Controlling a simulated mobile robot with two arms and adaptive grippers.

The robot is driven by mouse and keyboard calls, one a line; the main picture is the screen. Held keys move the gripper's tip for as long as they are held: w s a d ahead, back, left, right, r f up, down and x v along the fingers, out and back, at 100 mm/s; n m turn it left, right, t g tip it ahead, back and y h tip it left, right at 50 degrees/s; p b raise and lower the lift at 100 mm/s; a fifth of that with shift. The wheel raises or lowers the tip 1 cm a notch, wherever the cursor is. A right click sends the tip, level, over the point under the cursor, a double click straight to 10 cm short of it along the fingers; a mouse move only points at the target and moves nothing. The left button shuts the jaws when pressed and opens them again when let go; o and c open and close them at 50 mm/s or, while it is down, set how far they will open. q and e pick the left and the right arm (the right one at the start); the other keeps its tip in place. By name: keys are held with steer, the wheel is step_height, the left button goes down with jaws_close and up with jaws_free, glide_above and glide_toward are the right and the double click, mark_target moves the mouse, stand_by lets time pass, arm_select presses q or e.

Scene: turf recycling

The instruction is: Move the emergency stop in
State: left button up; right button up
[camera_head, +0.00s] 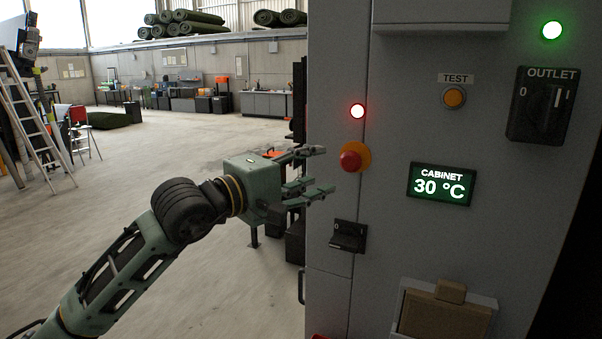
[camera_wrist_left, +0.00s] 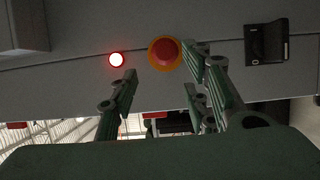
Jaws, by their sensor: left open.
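The emergency stop (camera_head: 351,158) is a red mushroom button on a yellow-orange round plate, on the front of a grey cabinet (camera_head: 400,60). In the left wrist view the emergency stop (camera_wrist_left: 164,53) is just beyond the fingers, nearer the right-hand ones. My left gripper (camera_head: 322,172) is open and empty, with its fingers pointing at the cabinet a little left of the button. The left wrist view shows the same gripper (camera_wrist_left: 160,90) with its fingers spread and a gap between them and the button. My right gripper is in neither view.
The cabinet also carries an orange TEST button (camera_head: 453,97), a temperature display (camera_head: 440,185) and an OUTLET switch (camera_head: 541,105). The floor left of the cabinet is open.

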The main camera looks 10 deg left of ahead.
arm_select(q)
steer(key=shift+v, duration=1.4)
